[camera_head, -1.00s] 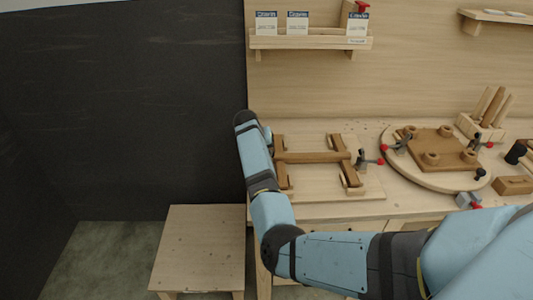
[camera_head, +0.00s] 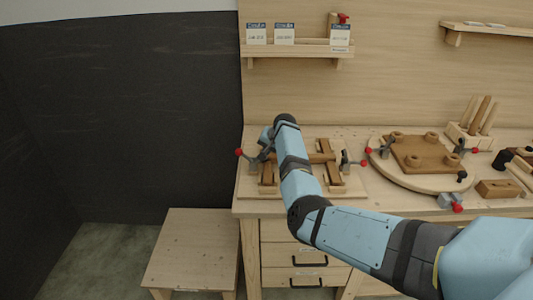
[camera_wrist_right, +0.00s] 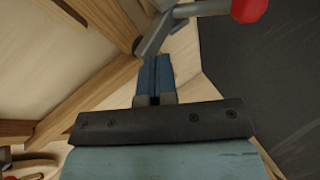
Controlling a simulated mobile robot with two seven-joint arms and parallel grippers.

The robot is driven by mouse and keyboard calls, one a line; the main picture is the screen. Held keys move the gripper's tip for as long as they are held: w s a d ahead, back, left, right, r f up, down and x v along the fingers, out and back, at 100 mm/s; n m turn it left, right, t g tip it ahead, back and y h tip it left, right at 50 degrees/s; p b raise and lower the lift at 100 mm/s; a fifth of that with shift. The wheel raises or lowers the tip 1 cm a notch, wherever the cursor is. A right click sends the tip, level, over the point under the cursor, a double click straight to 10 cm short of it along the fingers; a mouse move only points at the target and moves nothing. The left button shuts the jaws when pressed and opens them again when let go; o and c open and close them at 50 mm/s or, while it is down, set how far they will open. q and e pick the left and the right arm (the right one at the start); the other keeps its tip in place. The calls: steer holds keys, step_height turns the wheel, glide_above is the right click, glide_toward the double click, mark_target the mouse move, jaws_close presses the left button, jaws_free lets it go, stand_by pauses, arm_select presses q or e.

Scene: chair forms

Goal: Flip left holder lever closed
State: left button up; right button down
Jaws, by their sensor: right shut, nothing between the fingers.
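The left holder (camera_head: 262,150) is a grey metal toggle clamp at the left end of the wooden chair frame. Its lever ends in a red knob (camera_head: 239,152) that sticks out to the left. In the right wrist view the lever (camera_wrist_right: 195,9) runs across the top to its red knob (camera_wrist_right: 250,9). My right gripper (camera_wrist_right: 157,58) is shut and empty, with its fingertips just below the grey metal of the clamp; I cannot tell if they touch. In the head view my right arm hides the gripper and part of the clamp. My left gripper is not in view.
Wooden frame parts (camera_head: 322,158) lie on a board on the bench. A right holder (camera_head: 347,162) with a red knob stands at their right end. A round board (camera_head: 390,175) with more clamps is farther right. A low wooden table (camera_head: 192,250) stands at the front left.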

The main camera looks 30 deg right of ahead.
steer(key=shift+s+d+f+t+y, duration=0.25)
steer(key=shift+d+f+t+y, duration=0.1)
steer(key=shift+f+t+y, duration=0.2)
steer(key=shift+d+f+m+t+y, duration=0.35)
steer(key=shift+f+t+y, duration=0.25)
steer(key=shift+y, duration=0.25)
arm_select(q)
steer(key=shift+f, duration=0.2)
arm_select(e)
steer(key=shift+s+f, duration=0.15)
steer(key=shift+f, duration=0.15)
steer(key=shift+s+d+f, duration=0.1)
steer(key=shift+s+f, duration=0.05)
steer(key=shift+f, duration=0.1)
steer(key=r+p, duration=0.3)
steer(key=r, duration=0.1)
steer(key=shift+w+r, duration=0.15)
steer(key=shift+w, duration=0.05)
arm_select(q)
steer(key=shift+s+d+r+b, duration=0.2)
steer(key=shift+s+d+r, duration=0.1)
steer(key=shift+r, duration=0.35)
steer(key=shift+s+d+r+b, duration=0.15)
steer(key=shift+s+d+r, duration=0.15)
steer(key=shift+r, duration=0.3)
arm_select(e)
steer(key=v, duration=1)
steer(key=shift+s+d, duration=0.2)
steer(key=shift+d, duration=0.1)
